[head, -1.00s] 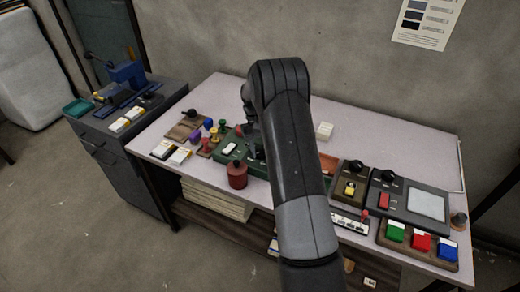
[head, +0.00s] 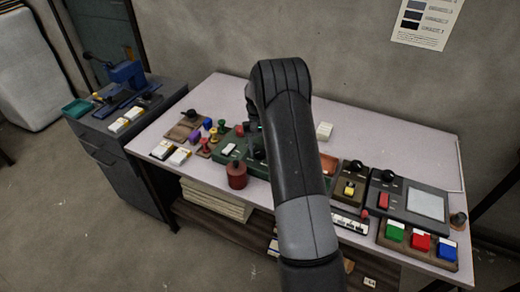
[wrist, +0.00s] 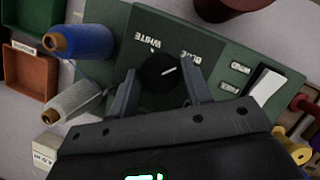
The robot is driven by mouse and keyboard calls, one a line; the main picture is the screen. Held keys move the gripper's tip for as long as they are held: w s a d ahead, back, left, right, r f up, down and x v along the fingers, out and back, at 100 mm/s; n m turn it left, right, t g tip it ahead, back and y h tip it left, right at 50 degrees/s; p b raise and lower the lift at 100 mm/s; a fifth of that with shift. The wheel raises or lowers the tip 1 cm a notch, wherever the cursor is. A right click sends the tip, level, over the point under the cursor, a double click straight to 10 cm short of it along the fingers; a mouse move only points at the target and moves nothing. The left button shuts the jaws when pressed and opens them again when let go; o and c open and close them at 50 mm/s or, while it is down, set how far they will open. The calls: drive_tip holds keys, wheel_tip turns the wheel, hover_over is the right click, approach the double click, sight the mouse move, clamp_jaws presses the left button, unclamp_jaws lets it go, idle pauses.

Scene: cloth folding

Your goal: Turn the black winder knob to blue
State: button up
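The black winder knob (wrist: 160,72) sits on a green panel (wrist: 215,50) in the wrist view. Its white pointer line points right and slightly up, roughly toward the BLUE label (wrist: 190,57). The WHITE label (wrist: 152,40) lies above the knob. My gripper (wrist: 160,75) has one finger on each side of the knob, with what look like narrow gaps; contact is hard to make out. In the head view my arm hides part of the green panel (head: 240,140).
A dark red round container (head: 237,176) stands at the panel's front. Boxes with knobs and colored buttons (head: 421,242) fill the table's right side. Small stamps (head: 205,147) and boxes lie left. The table's back strip (head: 400,130) is mostly clear.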

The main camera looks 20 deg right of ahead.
drive_tip(key=o, duration=0.3)
drive_tip(key=v, duration=1)
drive_tip(key=shift+w+r, duration=0.15)
drive_tip(key=shift+r, duration=0.2)
